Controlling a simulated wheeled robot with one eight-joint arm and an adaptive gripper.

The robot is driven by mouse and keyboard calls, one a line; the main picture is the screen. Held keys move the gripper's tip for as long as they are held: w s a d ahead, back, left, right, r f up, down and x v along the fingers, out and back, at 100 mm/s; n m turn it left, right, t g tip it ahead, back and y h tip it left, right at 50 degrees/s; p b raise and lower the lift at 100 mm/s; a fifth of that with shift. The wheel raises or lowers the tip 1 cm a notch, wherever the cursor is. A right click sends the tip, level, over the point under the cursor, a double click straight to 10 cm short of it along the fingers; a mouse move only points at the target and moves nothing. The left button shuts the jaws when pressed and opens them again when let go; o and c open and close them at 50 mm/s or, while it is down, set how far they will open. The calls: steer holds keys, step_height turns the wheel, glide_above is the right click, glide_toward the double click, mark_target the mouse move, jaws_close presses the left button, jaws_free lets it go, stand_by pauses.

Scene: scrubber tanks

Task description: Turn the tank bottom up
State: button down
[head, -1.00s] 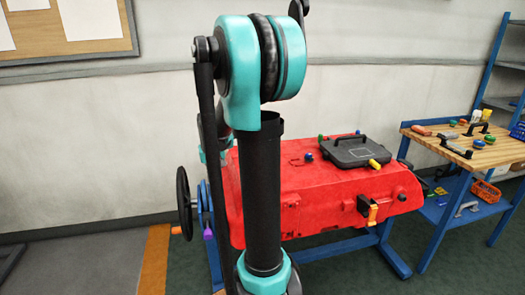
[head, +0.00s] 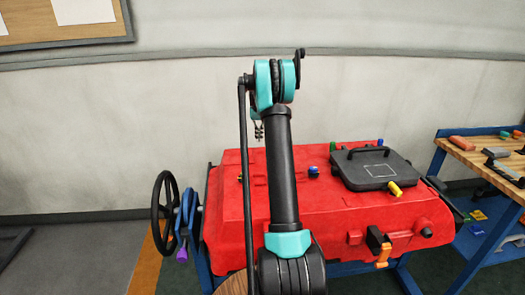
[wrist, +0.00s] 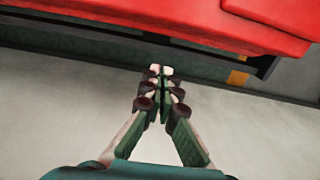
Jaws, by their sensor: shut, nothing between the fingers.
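The red tank (head: 330,225) lies across a blue stand, its black lid (head: 375,168) on the upper side. A black handwheel (head: 163,212) stands at the tank's left end on a blue bracket with a purple knob (head: 182,255). In the wrist view the red tank (wrist: 190,22) fills the top edge. My gripper (wrist: 161,72) is shut and empty, its fingertips together, apart from the tank and wheel. In the head view my gripper (head: 258,131) shows small beyond my arm, above the tank's far edge. My arm hides part of the tank.
A wooden-topped bench (head: 475,158) with loose tools stands at the right. A pale wall (head: 330,95) runs behind the tank, with a notice board (head: 60,22) at the upper left. Open grey floor (head: 75,255) lies left of the handwheel.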

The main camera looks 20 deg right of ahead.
step_height(320, 180, down, 14)
steer(key=shift+r, duration=0.2)
stand_by(0.5)
step_height(320, 180, down, 12)
steer(key=g+y, duration=0.1)
steer(key=g, duration=0.3)
steer(key=shift+s+g, duration=0.2)
steer(key=shift+g, duration=0.1)
steer(key=shift+a+r, duration=0.1)
steer(key=shift+r, duration=0.05)
